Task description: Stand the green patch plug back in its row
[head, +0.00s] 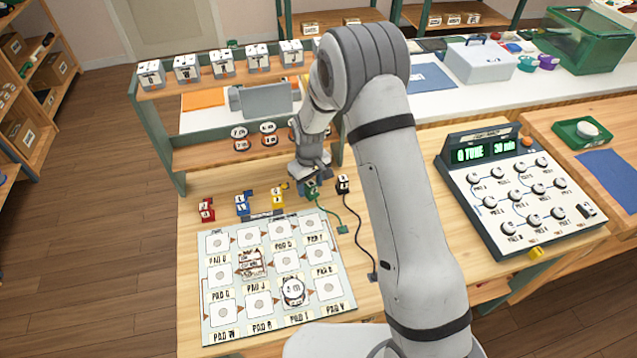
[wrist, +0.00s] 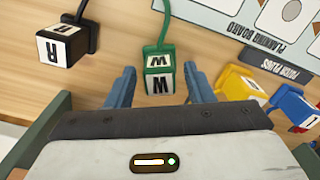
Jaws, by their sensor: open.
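The green patch plug (wrist: 160,76), marked W on two faces, shows in the wrist view between my fingertips. It appears upright, with a green cable at its far side. In the head view the plug (head: 312,193) is partly hidden under my gripper (head: 308,184). My gripper (wrist: 160,84) is open in the wrist view, one blue finger on each side of the plug, with gaps visible. The red plug (head: 206,209), blue plug (head: 242,205), yellow plug (head: 277,198) and black plug (head: 342,184) stand roughly in line with it. The black plug (wrist: 65,45) is marked R.
The planning board (head: 210,330) with round pads lies just in front of the plugs. A black cable (head: 360,235) runs down to the right. A shelf (head: 215,155) with round discs stands behind. The dial console (head: 515,205) is far right.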

